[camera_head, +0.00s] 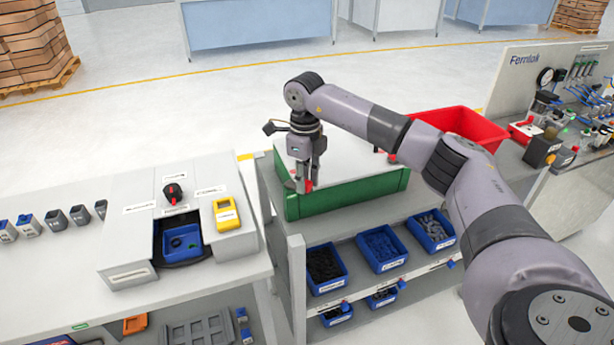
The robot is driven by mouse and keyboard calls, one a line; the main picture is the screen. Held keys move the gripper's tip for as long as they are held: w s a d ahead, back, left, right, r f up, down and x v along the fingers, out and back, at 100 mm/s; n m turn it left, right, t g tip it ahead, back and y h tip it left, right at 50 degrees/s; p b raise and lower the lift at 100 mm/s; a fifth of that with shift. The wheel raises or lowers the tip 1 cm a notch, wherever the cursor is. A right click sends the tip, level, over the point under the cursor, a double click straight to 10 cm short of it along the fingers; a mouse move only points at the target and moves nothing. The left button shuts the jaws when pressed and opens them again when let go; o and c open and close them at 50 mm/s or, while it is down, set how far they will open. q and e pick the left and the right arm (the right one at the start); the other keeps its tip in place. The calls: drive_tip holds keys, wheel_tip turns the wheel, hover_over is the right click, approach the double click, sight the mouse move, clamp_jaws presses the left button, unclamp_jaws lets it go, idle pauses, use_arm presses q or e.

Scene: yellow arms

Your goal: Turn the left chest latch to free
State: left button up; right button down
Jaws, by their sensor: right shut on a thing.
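A green chest (345,197) with a pale lid stands on the grey shelf unit. My right gripper (304,185) points down at the chest's front left corner. It is shut on the left chest latch (310,184), a small red part, mostly hidden by the fingers. I cannot tell which way the latch is turned. Another small red part (391,158) shows near the chest's right end, partly behind my arm. My left gripper is not in view.
Blue bins (380,248) with small parts sit on the shelf below the chest. A red crate (470,125) stands behind my right arm. A white bench at left holds a device with a red knob (173,192) and a yellow box (226,214).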

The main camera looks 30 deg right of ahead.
drive_tip(key=shift+s+a+m+b, duration=0.1)
drive_tip(key=shift+a+m, duration=0.4)
drive_tip(key=shift+m, duration=0.85)
drive_tip(key=shift+a+m+b, duration=0.1)
drive_tip(key=shift+a+m, duration=0.4)
drive_tip(key=shift+m, duration=0.8)
drive_tip(key=shift+s+a+m+b, duration=0.1)
drive_tip(key=shift+a+m, duration=0.4)
drive_tip(key=shift+m, duration=0.85)
drive_tip(key=shift+w+r, duration=0.1)
drive_tip(key=c, duration=1.3)
unclamp_jaws()
wheel_tip(320, 180, up, 12)
drive_tip(key=shift+f, duration=0.1)
drive_tip(key=shift+a, duration=0.1)
